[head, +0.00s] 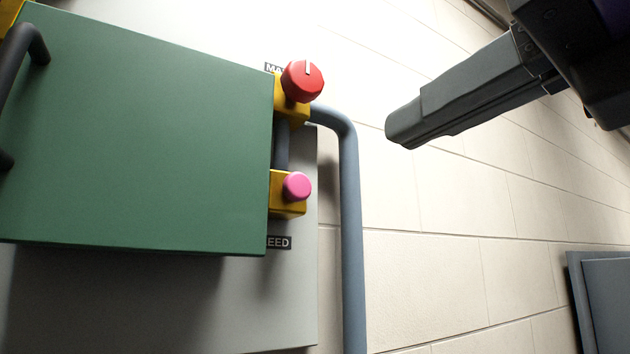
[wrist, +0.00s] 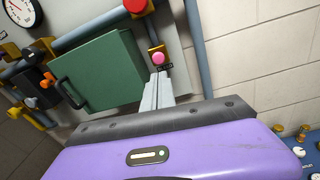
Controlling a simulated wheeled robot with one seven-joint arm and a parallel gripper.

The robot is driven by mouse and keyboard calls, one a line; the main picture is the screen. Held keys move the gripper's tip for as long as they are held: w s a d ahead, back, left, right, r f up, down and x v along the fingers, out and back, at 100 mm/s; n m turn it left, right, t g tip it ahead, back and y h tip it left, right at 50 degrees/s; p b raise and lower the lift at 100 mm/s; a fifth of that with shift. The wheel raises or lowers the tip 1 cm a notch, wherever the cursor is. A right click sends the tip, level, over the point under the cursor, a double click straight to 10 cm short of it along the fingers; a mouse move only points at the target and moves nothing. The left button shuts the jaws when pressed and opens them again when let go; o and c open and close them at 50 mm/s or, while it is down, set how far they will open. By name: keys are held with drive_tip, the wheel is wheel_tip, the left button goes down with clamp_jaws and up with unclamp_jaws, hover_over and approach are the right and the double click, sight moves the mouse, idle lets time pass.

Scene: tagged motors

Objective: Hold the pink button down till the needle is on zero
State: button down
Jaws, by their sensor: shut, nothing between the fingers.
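The pink button (head: 297,186) sits on a small yellow box at the right side of the green door in the head view. It also shows in the wrist view (wrist: 160,58), just beyond my fingertips in that picture. My gripper (head: 402,132) is shut and empty, with its fingers together. In the head view it is right of the button and higher, with clear space between them. The gauge (wrist: 18,11) is at the top left of the wrist view, cut by the edge; its needle is too small to read. The head view does not show the gauge.
A red knob (head: 302,82) with a white mark is above the button. The green door (head: 140,130) sticks out at left, with a dark handle (head: 22,60). A grey-blue pipe (head: 351,220) runs down right of the button. The pale wall beyond is free.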

sight(301, 185)
drive_tip(key=shift+s+a+r+n+h, duration=0.15)
drive_tip(key=shift+s+n+h, duration=0.3)
drive_tip(key=shift+s, duration=0.25)
drive_tip(key=p+x, duration=0.2)
drive_tip(key=x, duration=1.2)
drive_tip(key=shift+r, duration=0.15)
